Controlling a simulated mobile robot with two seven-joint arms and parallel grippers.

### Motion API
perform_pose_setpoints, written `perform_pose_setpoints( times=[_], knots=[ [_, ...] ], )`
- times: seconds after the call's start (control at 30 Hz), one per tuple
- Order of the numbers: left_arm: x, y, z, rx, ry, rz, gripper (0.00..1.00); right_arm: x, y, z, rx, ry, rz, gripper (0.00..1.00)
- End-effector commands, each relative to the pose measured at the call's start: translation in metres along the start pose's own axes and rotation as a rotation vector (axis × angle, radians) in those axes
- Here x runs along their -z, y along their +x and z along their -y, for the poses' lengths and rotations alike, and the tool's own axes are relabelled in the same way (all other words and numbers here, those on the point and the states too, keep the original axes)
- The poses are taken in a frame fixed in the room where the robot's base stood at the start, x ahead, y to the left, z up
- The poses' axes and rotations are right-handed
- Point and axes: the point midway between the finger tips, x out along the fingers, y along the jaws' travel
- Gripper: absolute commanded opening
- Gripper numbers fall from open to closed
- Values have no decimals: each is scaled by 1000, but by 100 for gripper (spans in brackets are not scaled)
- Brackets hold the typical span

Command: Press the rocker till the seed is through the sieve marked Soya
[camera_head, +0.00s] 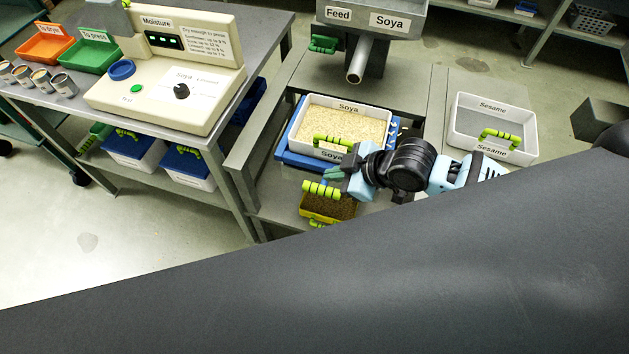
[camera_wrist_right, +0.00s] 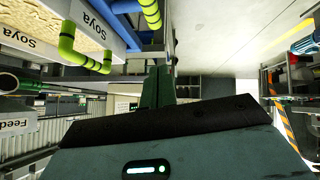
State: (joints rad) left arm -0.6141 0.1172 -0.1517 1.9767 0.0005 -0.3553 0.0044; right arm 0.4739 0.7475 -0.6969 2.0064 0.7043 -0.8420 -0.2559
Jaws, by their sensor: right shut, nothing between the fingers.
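A white sieve marked Soya (camera_head: 388,128) holds pale seed and sits on a blue frame (camera_head: 292,158), with a yellow-green handle at its front. The sieve also shows at the top left of the right wrist view (camera_wrist_right: 68,42). My right gripper (camera_head: 333,179) is shut and empty, just in front of the sieve. A yellow-green grip (camera_head: 318,188) lies close by its fingertips; I cannot tell whether they touch, nor surely that this is the rocker's. In the right wrist view, a yellow-green bar (camera_wrist_right: 151,13) stands near the shut fingers (camera_wrist_right: 165,85). My left gripper is out of view.
A yellow tray (camera_head: 345,214) with brown seed stands below the sieve. An empty white Sesame sieve (camera_head: 531,128) stands at the right. The Feed hopper's spout (camera_head: 358,62) hangs behind the Soya sieve. A moisture meter (camera_head: 200,60) stands on the left table.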

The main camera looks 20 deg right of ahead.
Motion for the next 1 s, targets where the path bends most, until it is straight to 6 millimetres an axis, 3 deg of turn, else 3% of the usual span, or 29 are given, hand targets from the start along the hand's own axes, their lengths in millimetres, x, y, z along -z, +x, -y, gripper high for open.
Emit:
perform_pose_setpoints(
  times=[0.4,0.6,1.0],
  knots=[
    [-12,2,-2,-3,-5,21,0,-1,79,1,2,2,2,0],
    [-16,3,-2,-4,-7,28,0,-22,95,1,2,1,3,0],
    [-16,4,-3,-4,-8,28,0,-28,102,0,-1,-1,0,0]
  ],
)
